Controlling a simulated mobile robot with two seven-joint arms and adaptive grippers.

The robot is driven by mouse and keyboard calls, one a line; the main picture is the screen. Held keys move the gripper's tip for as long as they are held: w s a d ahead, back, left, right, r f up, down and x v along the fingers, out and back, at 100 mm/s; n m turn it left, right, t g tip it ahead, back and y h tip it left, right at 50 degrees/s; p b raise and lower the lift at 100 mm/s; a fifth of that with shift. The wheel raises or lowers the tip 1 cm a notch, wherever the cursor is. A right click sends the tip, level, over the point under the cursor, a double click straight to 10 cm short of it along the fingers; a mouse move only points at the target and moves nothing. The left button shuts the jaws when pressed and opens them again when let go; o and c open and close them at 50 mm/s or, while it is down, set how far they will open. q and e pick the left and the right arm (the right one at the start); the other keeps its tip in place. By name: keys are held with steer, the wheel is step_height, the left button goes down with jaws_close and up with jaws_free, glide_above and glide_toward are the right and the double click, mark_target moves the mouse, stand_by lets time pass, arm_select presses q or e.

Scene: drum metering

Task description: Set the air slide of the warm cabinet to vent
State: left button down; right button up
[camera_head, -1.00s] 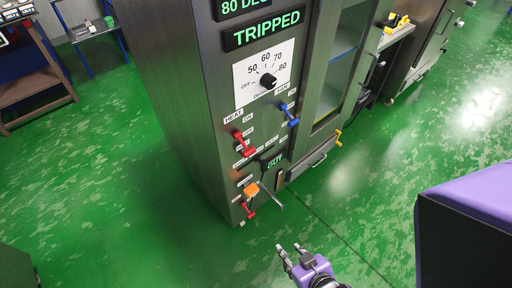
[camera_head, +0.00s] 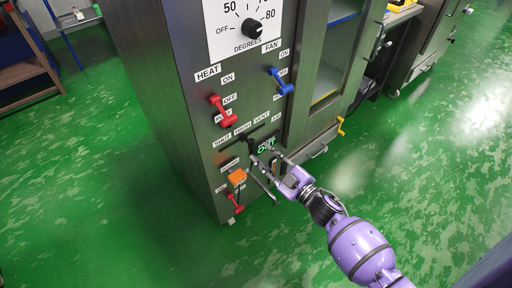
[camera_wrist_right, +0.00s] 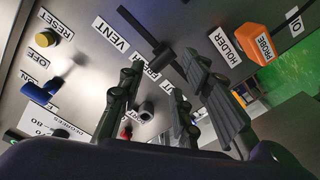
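The steel warm cabinet (camera_head: 165,100) fills the centre of the head view. Its air slide (camera_head: 251,143) is a dark knob on a slanted slot under the labels SHUT, FRESH and VENT. In the right wrist view the air slide (camera_wrist_right: 162,53) sits beside the FRESH label (camera_wrist_right: 152,68), with the VENT label (camera_wrist_right: 110,35) further up and left. My right gripper (camera_head: 261,156) is in front of the panel just below the slide. In the wrist view its fingers (camera_wrist_right: 161,70) are apart, with the slide between or just beyond their tips; contact is unclear. My left gripper is out of view.
Above are the red HEAT switch (camera_head: 222,110), blue FAN switch (camera_head: 280,81) and degrees dial (camera_head: 254,28). An orange probe (camera_head: 237,176) and a red lever (camera_head: 235,204) sit below. A glass door (camera_head: 331,60) is to the right. Green floor (camera_head: 420,150) is open in front.

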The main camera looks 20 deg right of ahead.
mark_target(249, 142)
steer(key=x, duration=0.6)
steer(key=shift+c, duration=0.4)
steer(key=shift+w, duration=0.1)
jaws_close()
